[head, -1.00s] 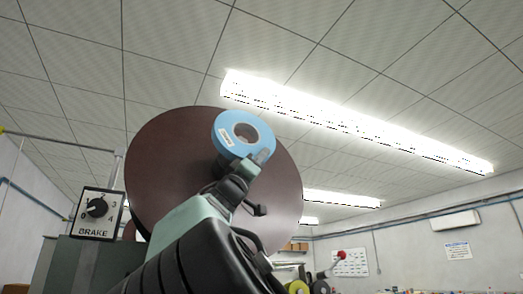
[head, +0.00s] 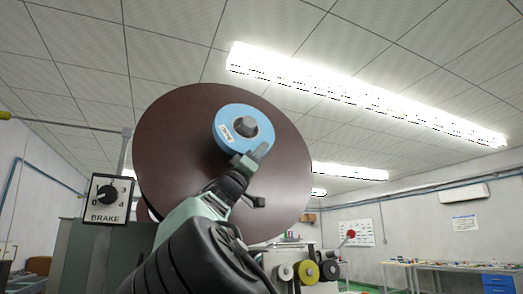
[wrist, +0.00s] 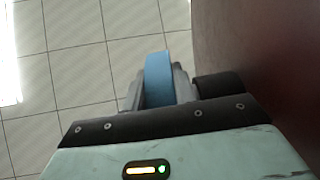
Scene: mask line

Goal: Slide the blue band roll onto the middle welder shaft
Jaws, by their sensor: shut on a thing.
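My gripper (head: 251,159) is shut on the lower rim of the blue band roll (head: 222,126), in front of the large brown disc (head: 170,150). The roll's flat face and white label face the head camera. A grey, angular hub end (head: 250,126) shows in its hole; I cannot tell whether it passes into the roll or lies behind it. In the wrist view the blue roll (wrist: 158,80) stands edge-on between the fingers, with a gap to the brown disc (wrist: 255,50) at right. I cannot identify the middle welder shaft for sure.
A brake dial (head: 108,198) on a grey cabinet (head: 80,250) stands left. Behind at lower right, a machine carries a white roll (head: 285,272), a yellow roll (head: 305,271) and a dark roll (head: 330,270), with a red knob (head: 351,234) nearby. A workbench (head: 460,266) stands farther right.

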